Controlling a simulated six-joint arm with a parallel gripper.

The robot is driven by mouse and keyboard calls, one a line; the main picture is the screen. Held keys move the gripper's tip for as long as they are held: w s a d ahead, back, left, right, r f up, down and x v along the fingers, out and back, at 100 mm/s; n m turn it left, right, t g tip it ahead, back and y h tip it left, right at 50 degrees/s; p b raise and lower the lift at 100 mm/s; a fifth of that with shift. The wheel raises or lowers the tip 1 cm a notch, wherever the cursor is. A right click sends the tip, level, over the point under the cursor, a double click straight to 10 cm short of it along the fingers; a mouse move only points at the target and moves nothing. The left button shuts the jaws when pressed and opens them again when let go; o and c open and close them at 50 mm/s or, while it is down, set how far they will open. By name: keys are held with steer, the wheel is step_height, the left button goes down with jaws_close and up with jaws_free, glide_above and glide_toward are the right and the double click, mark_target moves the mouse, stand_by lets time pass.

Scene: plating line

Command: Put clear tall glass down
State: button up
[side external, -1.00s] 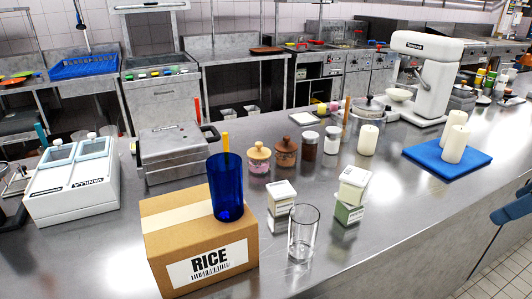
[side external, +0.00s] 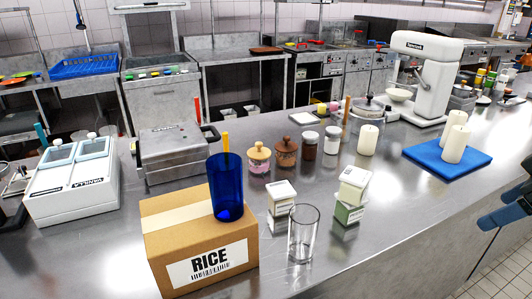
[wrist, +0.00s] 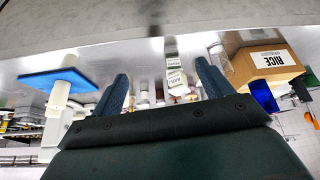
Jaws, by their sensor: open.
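The clear tall glass (side external: 303,236) stands upright on the steel counter (side external: 390,215), right of the rice box and close to the front edge, with nothing holding it. It also shows in the wrist view (wrist: 222,62), beyond one finger. My gripper (wrist: 161,82) is open and empty, its two blue fingers wide apart. In the side view only part of my gripper (side external: 508,210) shows at the right edge, off the counter's front side and well away from the glass.
A cardboard rice box (side external: 200,245) with a blue tumbler (side external: 226,190) on it stands left of the glass. A blue board (side external: 425,154) bears candles.

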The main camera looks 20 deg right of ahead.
steer(key=w+a+f+n+y, duration=0.2)
steer(key=w+a+f+n, duration=0.2)
steer(key=w+a+n, duration=0.15)
steer(key=n+y, duration=0.5)
steer(key=y, duration=0.2)
glide_toward(302, 236)
step_height(302, 236, down, 2)
steer(key=s, duration=0.2)
steer(key=shift+m+t+y, duration=0.5)
steer(key=shift+m+t, duration=0.05)
steer(key=shift+t, duration=0.35)
steer(key=w+f, duration=0.2)
steer(key=w, duration=0.1)
steer(key=shift+w+f, duration=0.1)
steer(key=shift+f, duration=0.3)
steer(key=shift+w+f+t, duration=0.55)
steer(key=shift+f+t, duration=0.05)
steer(key=shift+x, duration=1.2)
steer(key=shift+w+a, duration=0.1)
steer(key=shift+x, duration=2.4)
